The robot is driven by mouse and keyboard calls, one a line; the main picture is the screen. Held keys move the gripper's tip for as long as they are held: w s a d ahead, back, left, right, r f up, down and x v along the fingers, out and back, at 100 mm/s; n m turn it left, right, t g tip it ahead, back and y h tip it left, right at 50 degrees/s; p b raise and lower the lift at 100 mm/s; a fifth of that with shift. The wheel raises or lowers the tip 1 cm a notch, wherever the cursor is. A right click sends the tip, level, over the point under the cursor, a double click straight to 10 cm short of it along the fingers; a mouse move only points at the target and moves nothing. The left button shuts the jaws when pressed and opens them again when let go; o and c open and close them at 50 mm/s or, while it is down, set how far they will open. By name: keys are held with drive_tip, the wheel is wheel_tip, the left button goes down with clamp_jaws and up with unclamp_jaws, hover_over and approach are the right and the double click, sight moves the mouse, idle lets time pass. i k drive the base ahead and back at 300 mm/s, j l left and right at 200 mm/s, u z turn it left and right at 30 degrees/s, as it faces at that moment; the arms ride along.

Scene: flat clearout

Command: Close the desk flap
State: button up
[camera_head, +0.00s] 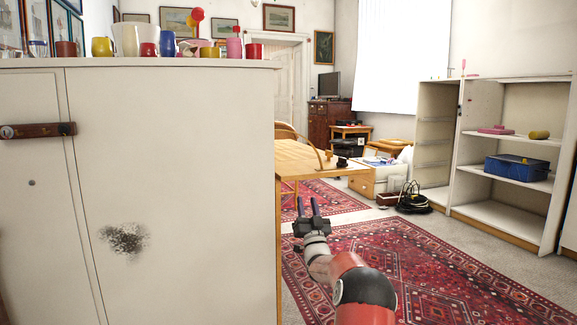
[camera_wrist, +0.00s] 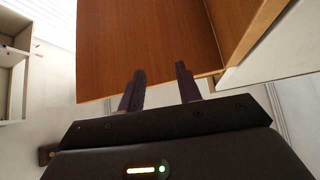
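The desk flap (camera_head: 300,158) is a light wooden panel lowered to about level, sticking out past the right side of the big white cabinet. In the wrist view a broad brown wooden panel (camera_wrist: 135,45), apparently the flap, fills the upper middle. My gripper (camera_head: 307,205) is below the flap in the head view, fingers pointing away from me. In the wrist view its two fingers (camera_wrist: 161,85) are apart with nothing between them, and their tips overlap the panel's near edge. I cannot tell whether they touch it. The desk body is mostly hidden behind the cabinet.
The white cabinet (camera_head: 180,190) blocks the left, with cups and pots on top. A patterned red rug (camera_head: 440,280) covers the floor. White shelves (camera_head: 500,215) stand at right. A black cable coil (camera_head: 413,203) and boxes lie beyond the flap.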

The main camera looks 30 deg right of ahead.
sight(294, 160)
drive_tip(key=i+l, duration=0.35)
drive_tip(key=i, duration=0.2)
drive_tip(key=i+l, duration=0.4)
drive_tip(key=i, duration=0.15)
